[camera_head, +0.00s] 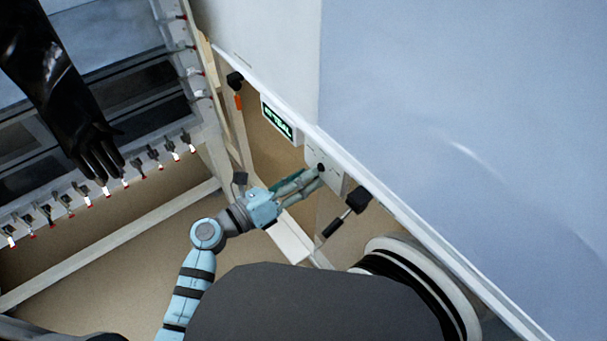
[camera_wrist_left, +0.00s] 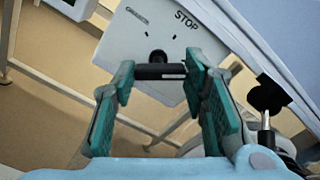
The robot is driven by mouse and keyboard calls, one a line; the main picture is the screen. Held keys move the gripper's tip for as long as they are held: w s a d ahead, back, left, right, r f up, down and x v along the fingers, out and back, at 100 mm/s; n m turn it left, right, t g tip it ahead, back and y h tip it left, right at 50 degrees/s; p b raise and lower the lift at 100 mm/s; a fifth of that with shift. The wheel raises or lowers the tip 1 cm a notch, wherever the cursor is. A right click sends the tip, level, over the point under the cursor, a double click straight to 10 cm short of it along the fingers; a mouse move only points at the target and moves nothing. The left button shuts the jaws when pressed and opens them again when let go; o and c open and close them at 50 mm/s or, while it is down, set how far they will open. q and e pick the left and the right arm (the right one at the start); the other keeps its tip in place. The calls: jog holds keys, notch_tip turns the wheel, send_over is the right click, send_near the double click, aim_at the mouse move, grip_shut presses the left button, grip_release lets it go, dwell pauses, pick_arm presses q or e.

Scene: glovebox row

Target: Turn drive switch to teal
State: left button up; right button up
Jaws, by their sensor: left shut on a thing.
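The drive switch (camera_wrist_left: 160,72) is a black bar handle on a white box (camera_wrist_left: 143,40) in the left wrist view. The word STOP is printed at the box's upper right, and a smaller label at upper left is too blurred to read. My left gripper (camera_wrist_left: 161,77) has its teal-padded fingertips at the two ends of the handle and is shut on it. In the head view the gripper (camera_head: 314,178) reaches the white box (camera_head: 338,182) from the lower left and hides most of the handle. My right gripper is in neither view.
A small display (camera_head: 277,119) with green lettering sits up-left of the box. Black clamp knobs (camera_head: 358,199) stand along the white panel's edge. A black glove (camera_head: 60,90) hangs at upper left by a row of red-tipped toggles. A white-rimmed round object (camera_head: 425,265) is lower right.

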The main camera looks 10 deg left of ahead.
pick_arm(q)
jog(key=shift+n+p, duration=2.15)
jog(key=shift+n, duration=0.15)
jog(key=o, duration=1.2)
jog(key=shift+a, duration=0.1)
jog(key=shift+c, duration=0.2)
jog(key=v, duration=1.2)
